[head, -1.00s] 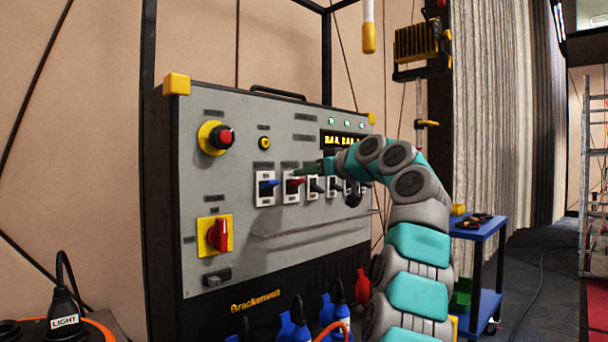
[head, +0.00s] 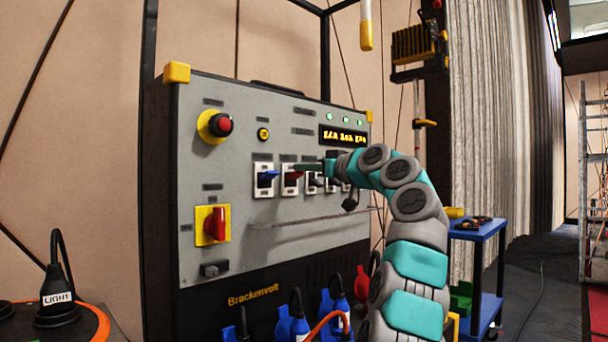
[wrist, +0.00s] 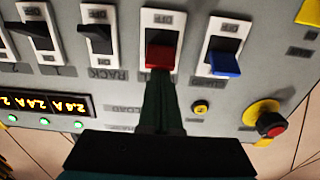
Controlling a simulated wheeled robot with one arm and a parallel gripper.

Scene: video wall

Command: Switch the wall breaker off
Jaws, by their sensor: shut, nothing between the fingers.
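The grey breaker panel (head: 270,125) carries a row of switches in white plates. The red-levered breaker (head: 291,180) is second from the left, beside the blue-levered one (head: 267,179). In the wrist view, which is upside down, the red lever (wrist: 162,58) has an OFF mark on its plate; its name label is partly hidden by my fingers. My gripper (head: 300,168) is shut and empty, its dark green fingers pointing at the red lever. In the wrist view the fingertips (wrist: 163,78) overlap the lever's edge; I cannot tell whether they touch.
Black-levered breakers (wrist: 96,38) stand beside the red one, the nearest labelled RACK. A red button (head: 222,125) and red rotary switch (head: 215,225) are on the panel's left. A clear rail (head: 310,217) juts below the breakers. A blue cart (head: 484,235) stands right.

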